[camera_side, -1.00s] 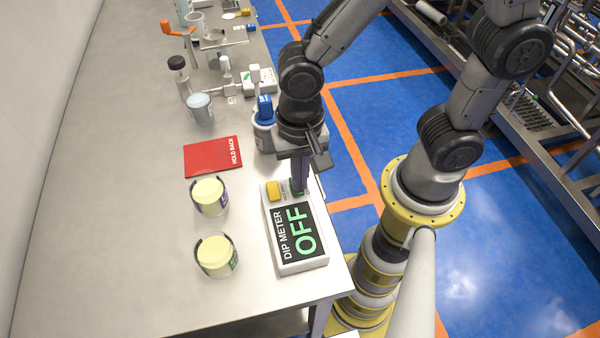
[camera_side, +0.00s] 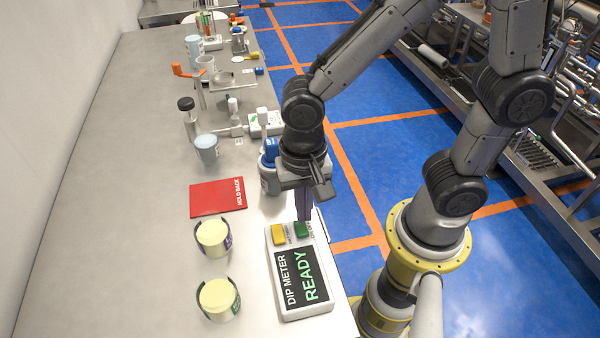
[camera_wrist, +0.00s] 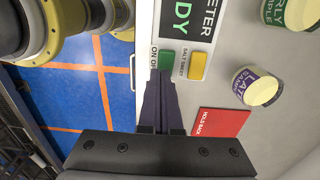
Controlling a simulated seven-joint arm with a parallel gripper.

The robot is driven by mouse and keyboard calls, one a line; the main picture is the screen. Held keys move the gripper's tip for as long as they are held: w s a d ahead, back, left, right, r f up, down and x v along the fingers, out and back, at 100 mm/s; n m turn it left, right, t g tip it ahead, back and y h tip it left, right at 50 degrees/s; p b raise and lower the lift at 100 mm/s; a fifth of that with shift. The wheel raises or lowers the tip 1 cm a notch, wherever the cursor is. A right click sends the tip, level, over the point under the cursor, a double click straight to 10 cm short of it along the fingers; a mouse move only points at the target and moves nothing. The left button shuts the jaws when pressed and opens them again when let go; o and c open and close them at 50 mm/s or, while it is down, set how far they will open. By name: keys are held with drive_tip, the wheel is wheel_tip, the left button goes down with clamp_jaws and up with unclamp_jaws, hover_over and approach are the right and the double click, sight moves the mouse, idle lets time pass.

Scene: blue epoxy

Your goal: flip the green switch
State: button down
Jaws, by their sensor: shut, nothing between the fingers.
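The dip meter (camera_side: 300,273) is a white box on the table's right edge. Its dark screen reads "DIP METER READY" in the side view. The green switch (camera_side: 302,230) sits at the box's far end, right of a yellow switch (camera_side: 278,233). In the wrist view the green switch (camera_wrist: 166,60) shows beside an "ON OFF" label. My gripper (camera_side: 304,218) is shut and empty, with its tips pointing down at the green switch. In the wrist view its tips (camera_wrist: 159,75) are close to that switch; I cannot tell whether they touch it.
A red "HOLD BACK" card (camera_side: 217,197) lies to the left. Two cups with pale yellow tops, one (camera_side: 213,238) behind the other (camera_side: 218,299), stand left of the meter. A blue-topped jar (camera_side: 270,170) stands close behind my gripper. The left of the table is clear.

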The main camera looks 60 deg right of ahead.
wheel_tip(320, 180, up, 13)
drive_tip(key=w+d, duration=0.1)
drive_tip(key=shift+w, duration=0.35)
drive_tip(key=shift+f, duration=0.1)
drive_tip(key=s+d+n+t, duration=0.5)
drive_tip(key=d+n, duration=0.4)
drive_tip(key=d, duration=0.3)
drive_tip(key=shift+s+d+r+t, duration=0.15)
drive_tip(key=shift+s+r+t, duration=0.25)
drive_tip(key=shift+s, duration=0.45)
